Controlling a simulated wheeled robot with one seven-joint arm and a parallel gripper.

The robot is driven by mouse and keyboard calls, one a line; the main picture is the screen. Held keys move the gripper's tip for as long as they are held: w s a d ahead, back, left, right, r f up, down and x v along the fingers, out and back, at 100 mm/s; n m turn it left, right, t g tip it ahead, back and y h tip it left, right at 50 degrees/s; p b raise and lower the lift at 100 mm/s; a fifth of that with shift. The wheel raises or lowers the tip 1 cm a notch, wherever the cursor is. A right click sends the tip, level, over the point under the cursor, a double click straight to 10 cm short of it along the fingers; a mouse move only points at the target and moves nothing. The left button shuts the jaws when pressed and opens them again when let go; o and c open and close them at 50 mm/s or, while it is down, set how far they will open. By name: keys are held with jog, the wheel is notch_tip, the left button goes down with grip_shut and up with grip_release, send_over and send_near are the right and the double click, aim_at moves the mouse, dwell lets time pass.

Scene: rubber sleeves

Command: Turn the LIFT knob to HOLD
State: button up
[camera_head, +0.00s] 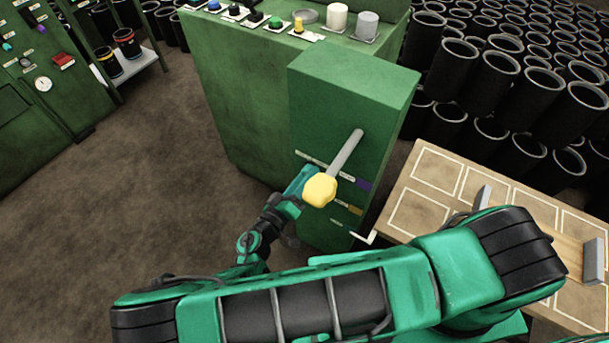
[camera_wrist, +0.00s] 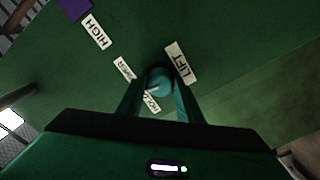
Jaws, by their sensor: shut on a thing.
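The LIFT knob (camera_wrist: 160,83) is a small round teal knob on the green panel, in the middle of the wrist view. A pale mark on it points to the lower left, toward a partly hidden label (camera_wrist: 152,101) that seems to read HOLD. The LIFT label (camera_wrist: 181,63) is just right of the knob. My gripper (camera_wrist: 159,88) is shut on the knob, one finger on each side. In the head view my gripper (camera_head: 303,180) is at the panel's left edge, behind a yellow lever ball, and the knob is hidden there.
The lever's yellow ball (camera_head: 320,190) sticks out close to my gripper, on a grey rod (camera_head: 346,152). A HIGH label (camera_wrist: 96,30) and a smaller label (camera_wrist: 124,68) are farther left on the panel. A wooden table (camera_head: 420,205) stands to the right.

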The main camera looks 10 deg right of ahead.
jog(key=n, duration=0.8)
jog(key=shift+w+a, duration=0.1)
jog(key=shift+w, duration=0.05)
dwell(0.5)
jog(key=o, duration=1)
jog(key=shift+o, duration=0.2)
jog(key=v, duration=1)
jog(key=shift+s+a, duration=0.2)
jog(key=shift+s, duration=0.15)
